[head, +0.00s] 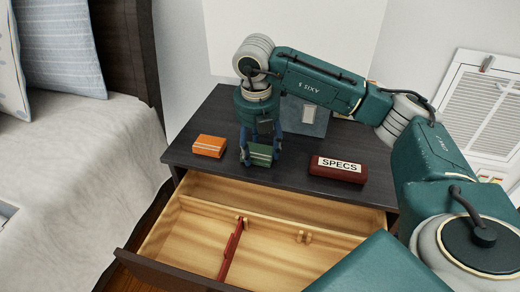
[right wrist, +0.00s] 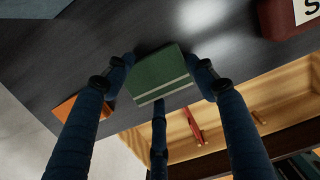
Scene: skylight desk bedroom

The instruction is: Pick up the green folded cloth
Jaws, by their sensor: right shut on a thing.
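The green folded cloth (head: 260,154) is a small green block with a pale stripe. It is at the front part of the dark desk top, between the fingers of my right gripper (head: 261,152). In the right wrist view the cloth (right wrist: 159,74) sits between the fingertips of the right gripper (right wrist: 163,78), which is shut on it. I cannot tell whether the cloth still touches the desk. My left gripper is not in view.
An orange folded item (head: 209,146) lies just left of the cloth. A dark red SPECS case (head: 338,169) lies to the right. A grey-blue box (head: 304,116) stands behind. Below, an open wooden drawer (head: 190,235) holds a red bar (head: 232,250). A bed (head: 70,150) is at left.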

